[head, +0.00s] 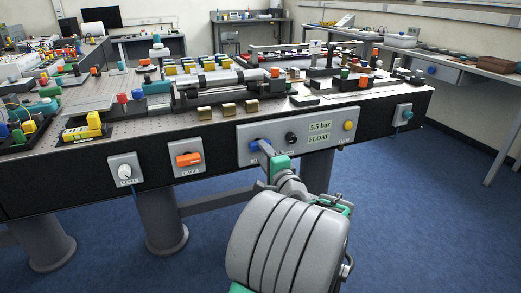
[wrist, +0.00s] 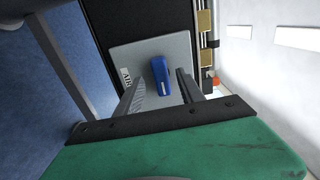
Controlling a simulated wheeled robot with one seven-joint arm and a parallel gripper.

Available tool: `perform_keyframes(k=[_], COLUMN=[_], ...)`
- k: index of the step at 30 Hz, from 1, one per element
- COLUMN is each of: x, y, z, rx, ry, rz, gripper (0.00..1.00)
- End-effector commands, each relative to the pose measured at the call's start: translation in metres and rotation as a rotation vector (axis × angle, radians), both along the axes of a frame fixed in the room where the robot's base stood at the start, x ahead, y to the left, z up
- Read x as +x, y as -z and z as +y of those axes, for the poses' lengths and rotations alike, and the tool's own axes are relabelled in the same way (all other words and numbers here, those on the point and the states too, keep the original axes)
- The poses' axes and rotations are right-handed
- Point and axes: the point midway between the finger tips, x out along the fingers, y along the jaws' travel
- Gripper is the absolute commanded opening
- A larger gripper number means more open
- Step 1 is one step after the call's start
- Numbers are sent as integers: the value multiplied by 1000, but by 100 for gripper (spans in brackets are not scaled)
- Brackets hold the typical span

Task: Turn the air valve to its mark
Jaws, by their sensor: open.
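The air valve is a blue bar-shaped knob (wrist: 161,77) on a grey panel (wrist: 119,56), beside a small label reading AIR. In the head view the blue knob (head: 254,145) sits at the left end of the wide panel on the table's front. My gripper (wrist: 160,88) is open, with one finger on each side of the knob. I cannot tell if either finger touches it. In the head view my gripper (head: 265,149) is right at the knob and partly covers it. I cannot make out the valve's mark.
The wide panel also carries a black knob (head: 291,138), a yellow button (head: 348,126) and a display reading 5.5 bar FLOAT (head: 319,132). An orange handle (head: 188,159) and a white knob (head: 124,171) are on boxes to the left. Brass blocks (head: 228,108) line the table edge above.

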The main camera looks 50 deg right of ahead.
Motion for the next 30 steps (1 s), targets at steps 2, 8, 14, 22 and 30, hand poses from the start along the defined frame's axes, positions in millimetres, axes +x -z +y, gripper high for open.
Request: perform_keyframes(k=[2, 8, 14, 22, 30], x=[-16, -38, -38, -26, 82], y=[-2, 0, 0, -5, -35], z=[8, 21, 23, 32, 194], rx=[1, 0, 0, -12, -283], ry=[5, 2, -1, -33, -500], rz=[-1, 0, 0, 35, 563], gripper=[45, 45, 45, 45, 45])
